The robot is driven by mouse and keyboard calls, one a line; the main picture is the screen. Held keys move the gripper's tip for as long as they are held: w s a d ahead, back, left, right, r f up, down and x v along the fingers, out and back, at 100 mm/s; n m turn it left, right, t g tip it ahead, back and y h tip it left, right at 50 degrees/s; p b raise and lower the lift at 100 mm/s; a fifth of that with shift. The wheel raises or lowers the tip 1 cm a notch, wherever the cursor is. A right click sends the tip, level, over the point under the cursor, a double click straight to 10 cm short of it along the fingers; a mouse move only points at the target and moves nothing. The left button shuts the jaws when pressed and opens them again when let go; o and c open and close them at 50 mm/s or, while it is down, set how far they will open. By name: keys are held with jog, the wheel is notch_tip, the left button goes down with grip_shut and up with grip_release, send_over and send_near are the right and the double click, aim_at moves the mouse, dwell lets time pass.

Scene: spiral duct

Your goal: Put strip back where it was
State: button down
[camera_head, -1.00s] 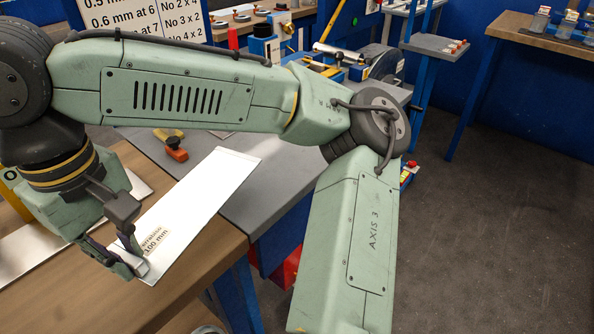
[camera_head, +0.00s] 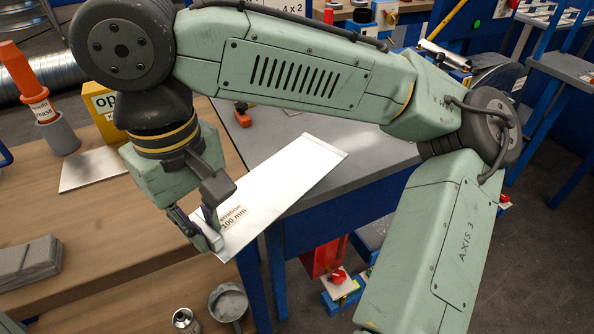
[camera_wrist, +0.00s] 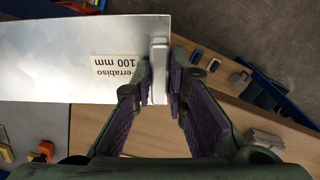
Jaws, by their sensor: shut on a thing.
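The strip (camera_head: 285,181) is a long, flat, shiny metal sheet with a label reading 100 mm near its held end. My gripper (camera_head: 211,237) is shut on that near end in the head view. The strip reaches away to the upper right, over the wooden bench edge and the grey table top. In the wrist view the strip (camera_wrist: 70,60) extends left from my gripper (camera_wrist: 160,75), whose fingers press on a pale block-like edge at its end. Whether the strip touches the surface below I cannot tell.
On the wooden bench (camera_head: 120,230) are another metal sheet (camera_head: 92,168), a yellow box (camera_head: 104,112), a grease tube in a grey holder (camera_head: 60,130) and grey blocks (camera_head: 28,262). A cup (camera_head: 228,302) and can (camera_head: 185,320) stand at the front. The grey table (camera_head: 370,160) is mostly bare.

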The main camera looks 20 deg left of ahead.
aim_at(269, 179)
jog(key=w, duration=0.4)
jog(key=w+d+p, duration=0.1)
jog(key=w, duration=0.3)
jog(key=w+d+f+p, duration=0.1)
jog(key=w, duration=0.4)
jog(key=shift+w+d+f, duration=0.1)
jog(key=shift+w+f, duration=0.05)
jog(key=shift+w, duration=0.05)
jog(key=shift+f+p, duration=0.3)
jog(key=shift+f, duration=1.45)
jog(key=c, duration=1.6)
grip_release()
notch_tip(269, 179, up, 12)
jog(key=shift+s+r, duration=0.1)
